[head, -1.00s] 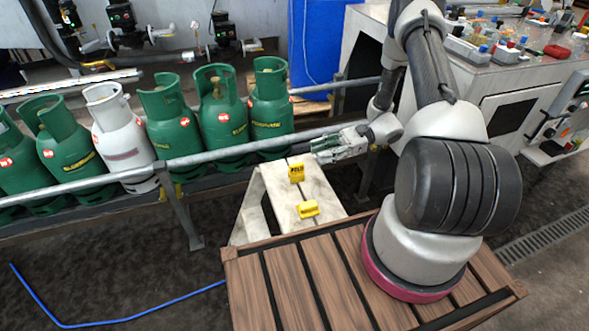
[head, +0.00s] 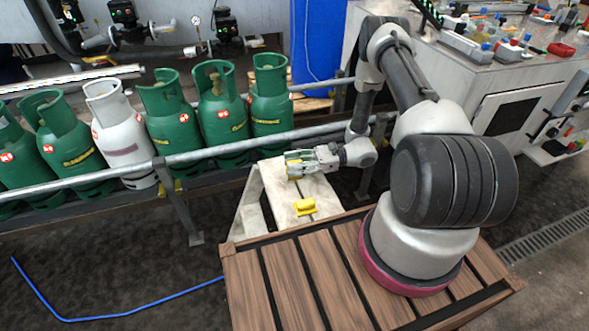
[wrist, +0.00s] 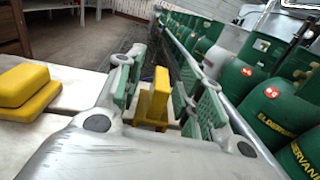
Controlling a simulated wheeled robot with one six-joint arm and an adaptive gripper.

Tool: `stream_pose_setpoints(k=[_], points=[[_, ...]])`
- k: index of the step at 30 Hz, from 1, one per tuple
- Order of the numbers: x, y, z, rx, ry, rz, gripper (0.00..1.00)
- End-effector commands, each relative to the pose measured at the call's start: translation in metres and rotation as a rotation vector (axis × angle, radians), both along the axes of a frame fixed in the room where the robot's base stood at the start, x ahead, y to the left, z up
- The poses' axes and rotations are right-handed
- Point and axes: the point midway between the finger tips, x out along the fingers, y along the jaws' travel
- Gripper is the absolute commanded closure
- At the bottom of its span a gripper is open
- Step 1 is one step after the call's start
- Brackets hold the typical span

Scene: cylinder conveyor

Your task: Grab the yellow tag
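The yellow tag (head: 292,172) stands upright near the far end of the white stand (head: 276,192). My gripper (head: 298,162) is low over the stand, level with the tag and partly hiding it. In the wrist view the tag (wrist: 158,95) stands between my two spread fingers, and my gripper (wrist: 160,82) is open. A gap shows on each side of the tag, so the fingers look apart from it. A second yellow piece, a low block (head: 304,207), lies nearer on the stand. It shows at the left of the wrist view (wrist: 28,92).
A metal rail (head: 225,147) runs behind the stand, with green gas cylinders (head: 222,115) and a white one (head: 120,135) on the conveyor beyond. A cluttered workbench (head: 500,75) is at the right. A blue hose (head: 120,317) lies on the open floor at left.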

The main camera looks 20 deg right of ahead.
Motion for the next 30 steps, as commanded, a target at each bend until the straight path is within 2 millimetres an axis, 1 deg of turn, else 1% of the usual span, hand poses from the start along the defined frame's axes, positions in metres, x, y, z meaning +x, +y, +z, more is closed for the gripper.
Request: stream_pose_setpoints(k=[3, 4, 8, 9, 10, 20, 23, 26, 29, 30], points=[[0.0, -0.001, 0.0, 0.0, 0.0, -0.001, 0.62], [0.0, -0.001, 0.0, 0.0, 0.0, -0.001, 0.64], [0.0, -0.001, 0.0, 0.0, 0.0, 0.0, 0.88], [0.0, -0.001, 0.0, 0.0, 0.0, 0.0, 0.95], [0.0, -0.001, 0.0, 0.0, 0.0, 0.0, 1.0], [0.0, -0.001, 0.001, 0.0, -0.001, 0.0, 1.0], [0.001, -0.001, 0.005, 0.0, -0.001, 0.0, 1.0], [0.001, -0.001, 0.016, 0.0, -0.002, 0.0, 1.0], [0.001, -0.001, 0.035, -0.001, -0.003, 0.0, 1.0], [0.001, -0.001, 0.044, -0.001, -0.004, 0.0, 1.0]])
